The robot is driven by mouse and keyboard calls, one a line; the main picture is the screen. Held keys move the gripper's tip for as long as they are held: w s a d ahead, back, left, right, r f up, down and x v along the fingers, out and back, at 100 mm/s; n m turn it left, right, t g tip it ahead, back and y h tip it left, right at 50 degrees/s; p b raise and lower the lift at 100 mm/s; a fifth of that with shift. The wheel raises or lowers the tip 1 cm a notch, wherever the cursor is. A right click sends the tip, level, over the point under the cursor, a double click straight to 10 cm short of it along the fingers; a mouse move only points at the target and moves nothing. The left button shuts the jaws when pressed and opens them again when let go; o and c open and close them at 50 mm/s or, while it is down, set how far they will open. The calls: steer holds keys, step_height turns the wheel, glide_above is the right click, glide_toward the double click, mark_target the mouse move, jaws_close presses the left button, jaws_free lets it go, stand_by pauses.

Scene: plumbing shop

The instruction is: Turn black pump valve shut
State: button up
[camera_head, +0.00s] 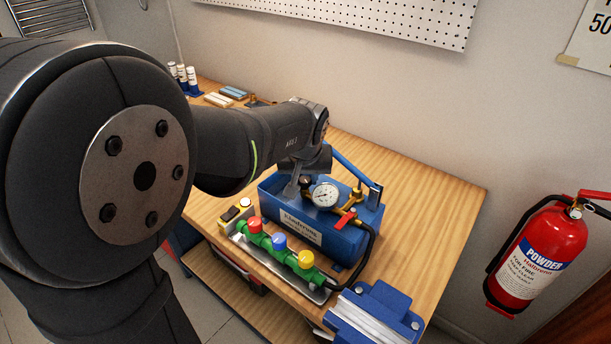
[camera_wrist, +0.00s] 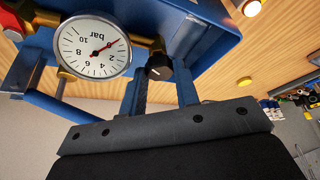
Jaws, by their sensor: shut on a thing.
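The blue test pump (camera_head: 318,222) stands on the wooden bench with a round white pressure gauge (camera_head: 325,195) on top. The black pump valve (camera_wrist: 158,67) is a small dark knob on the brass fitting beside the gauge; in the head view it is mostly hidden by my gripper and the gauge. My gripper (camera_head: 297,187) reaches down over the pump. In the wrist view its two fingers (camera_wrist: 160,75) stand on either side of the black knob, shut on it. The gauge (camera_wrist: 94,46) also shows there, its red needle off to the upper right.
A red lever (camera_head: 345,218) and a black hose (camera_head: 368,250) are at the pump's right. A green manifold with red, blue and yellow caps (camera_head: 279,243) lies in front. A blue vise (camera_head: 375,315) sits at the front edge. Bench at the right (camera_head: 440,200) is clear.

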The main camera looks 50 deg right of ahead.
steer(key=m, duration=0.2)
steer(key=m+g, duration=0.1)
steer(key=m+g+h, duration=0.1)
steer(key=m, duration=0.1)
steer(key=shift+w+m, duration=0.25)
steer(key=shift+m, duration=0.05)
steer(key=m+g, duration=0.2)
steer(key=m, duration=0.4)
steer(key=shift+w, duration=0.15)
steer(key=shift+g, duration=0.3)
steer(key=o, duration=1)
steer(key=shift+c, duration=0.2)
